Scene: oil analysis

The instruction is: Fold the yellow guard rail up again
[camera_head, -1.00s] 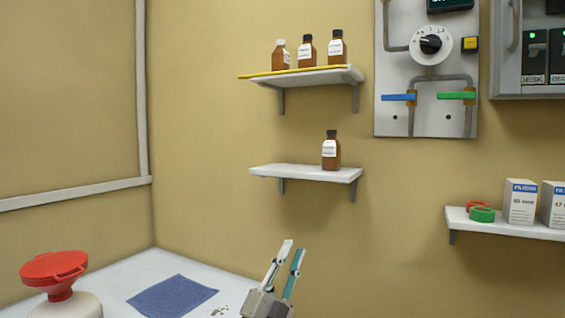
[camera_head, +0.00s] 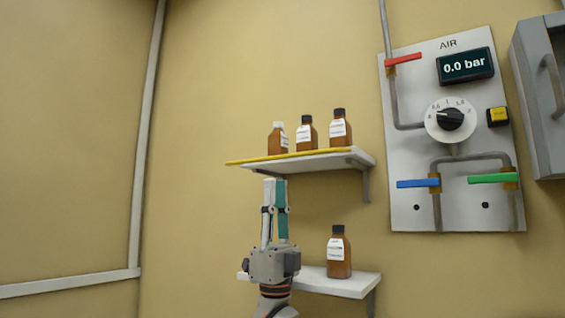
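The yellow guard rail (camera_head: 290,156) lies low along the front edge of the upper white shelf (camera_head: 325,163), folded down. Its left end sticks out past the shelf. My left gripper (camera_head: 275,183) points up just below the rail and the left part of this shelf. Its pale finger and teal finger stand close side by side, with nothing visible held between them. From this angle I cannot tell whether it is open or shut, or whether its tips touch the shelf. My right gripper is not in view.
Three brown bottles (camera_head: 306,134) stand on the upper shelf behind the rail. One brown bottle (camera_head: 339,253) stands on the lower shelf (camera_head: 352,285), right of my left gripper. An air panel (camera_head: 450,210) with coloured handles is at right. The wall left is clear.

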